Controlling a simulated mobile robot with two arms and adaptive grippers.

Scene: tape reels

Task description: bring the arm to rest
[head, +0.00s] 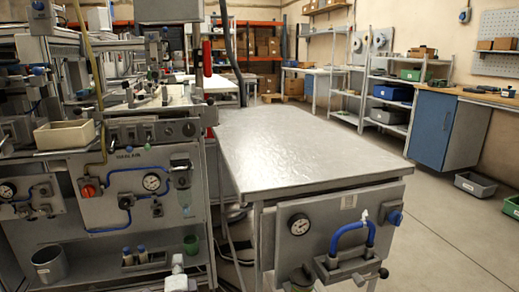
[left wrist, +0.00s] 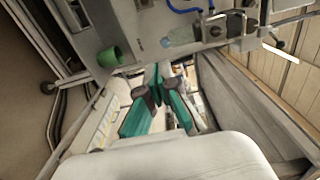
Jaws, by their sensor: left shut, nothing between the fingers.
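My left gripper (left wrist: 158,88) shows in the left wrist view, its teal and grey fingers shut with nothing between them. Its tips point toward a grey machine panel (left wrist: 143,30), apart from the green cup (left wrist: 110,57) and the clear bottle (left wrist: 181,36). A pale part of my own arm fills the bottom of that view. In the head view a small pale piece shows low at left centre, and I cannot tell its jaws. My right gripper is in neither view. No tape reel is held.
A bare metal-topped table (head: 300,145) stands at centre. The machine bench (head: 125,190) with gauges and hoses is at left. Pale reels (head: 379,40) stand on the back shelving. A blue cabinet (head: 432,128) and a grey bin (head: 475,185) are at right. The floor there is largely clear.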

